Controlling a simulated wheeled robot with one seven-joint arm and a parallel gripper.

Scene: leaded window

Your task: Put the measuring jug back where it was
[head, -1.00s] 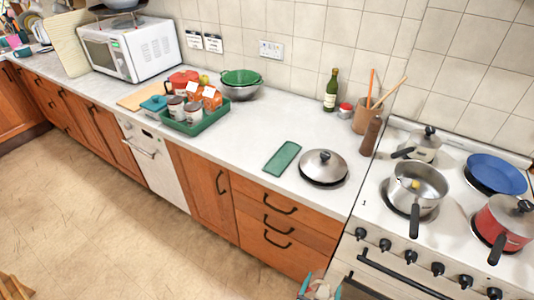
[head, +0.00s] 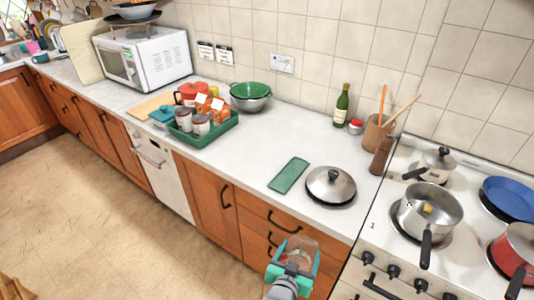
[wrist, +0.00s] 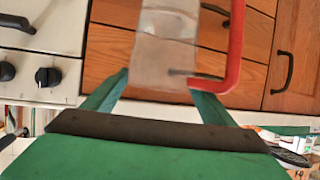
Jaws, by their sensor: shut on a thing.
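The measuring jug is clear, see-through plastic or glass with a red handle. In the wrist view the jug (wrist: 165,45) is between my green fingers, with its red handle (wrist: 236,45) on the right side. In the head view the jug (head: 302,249) shows faintly at the top of my gripper (head: 293,270), in front of the drawers and below the counter's front edge. My gripper is shut on the jug. Which part of the jug the fingertips touch is hard to tell.
On the counter (head: 235,165) lie a green cloth-like rectangle (head: 289,176) and a steel lid (head: 331,184). A green tray (head: 209,136) holds jars and cartons. The stove at right carries a steel pot (head: 430,210). Counter between tray and green rectangle is clear.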

